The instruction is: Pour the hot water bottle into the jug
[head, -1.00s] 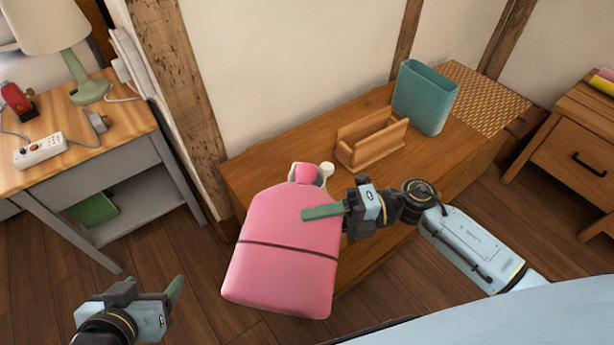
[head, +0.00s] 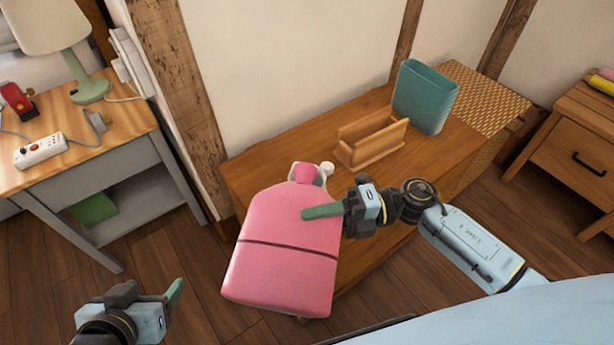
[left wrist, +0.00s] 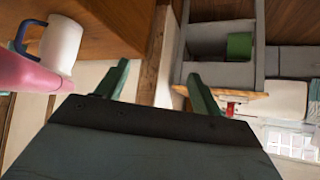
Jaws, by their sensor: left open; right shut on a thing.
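The pink hot water bottle (head: 283,245), with a dark band around it, hangs in front of the wooden bench. My right gripper (head: 325,211) is shut on its right edge. Its neck end points away, toward the bench top. A white vessel with a dark blue handle, apparently the jug (left wrist: 60,46), stands by the bottle's pink end (left wrist: 25,76) in the left wrist view. In the head view the bottle mostly hides it; a small white part (head: 327,168) shows beside the neck. Contact or flow cannot be seen. My left gripper (head: 158,291) is open and empty, low at left.
The wooden bench (head: 265,165) also holds a wooden rack (head: 371,146), a teal bin (head: 425,97) and a woven panel (head: 480,95). A grey side table (head: 100,165) with a lamp (head: 90,90) stands at left. Open floor lies between table and bench.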

